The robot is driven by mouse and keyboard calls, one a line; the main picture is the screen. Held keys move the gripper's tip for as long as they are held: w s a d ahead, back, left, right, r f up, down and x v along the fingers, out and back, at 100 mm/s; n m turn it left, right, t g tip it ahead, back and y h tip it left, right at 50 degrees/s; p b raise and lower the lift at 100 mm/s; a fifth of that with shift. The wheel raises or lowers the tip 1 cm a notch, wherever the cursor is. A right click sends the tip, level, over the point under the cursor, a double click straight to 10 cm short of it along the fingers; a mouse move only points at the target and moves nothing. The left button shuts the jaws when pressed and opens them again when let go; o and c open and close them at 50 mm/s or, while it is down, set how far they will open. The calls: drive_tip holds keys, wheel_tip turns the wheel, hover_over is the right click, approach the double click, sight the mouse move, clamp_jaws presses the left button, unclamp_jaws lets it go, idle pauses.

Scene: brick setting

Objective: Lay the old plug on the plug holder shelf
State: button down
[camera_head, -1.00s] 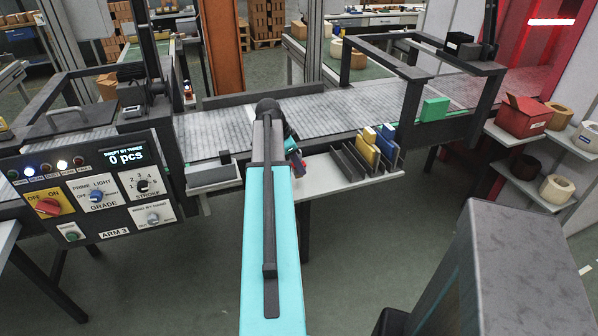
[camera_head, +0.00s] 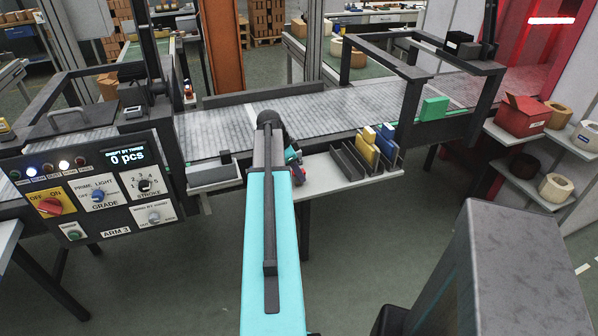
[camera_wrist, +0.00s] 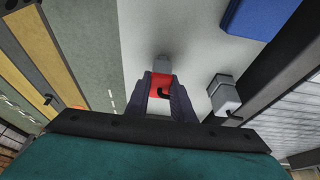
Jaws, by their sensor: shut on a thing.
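A second grey block-shaped piece (camera_wrist: 223,97) with a dark hook is to the right, apart from the held plug. In the head view the white shelf (camera_head: 335,184) runs along the conveyor's front. My gripper (camera_head: 297,172) is at its left part, partly hidden by my arm; the plug is hardly visible there.
A black rack (camera_head: 347,161) with yellow and blue pieces stands on the shelf, right of my gripper. A control panel (camera_head: 90,195) is at left. A blue object (camera_wrist: 262,15) shows in the wrist view.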

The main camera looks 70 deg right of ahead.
drive_tip(key=shift+f, duration=0.1)
drive_tip(key=c, duration=1.5)
unclamp_jaws()
drive_tip(key=shift+c, duration=0.2)
drive_tip(key=shift+r, duration=0.2)
drive_tip(key=b+v, duration=0.2)
drive_tip(key=v, duration=0.9)
drive_tip(key=shift+r, duration=0.4)
drive_tip(key=shift+a, duration=0.15)
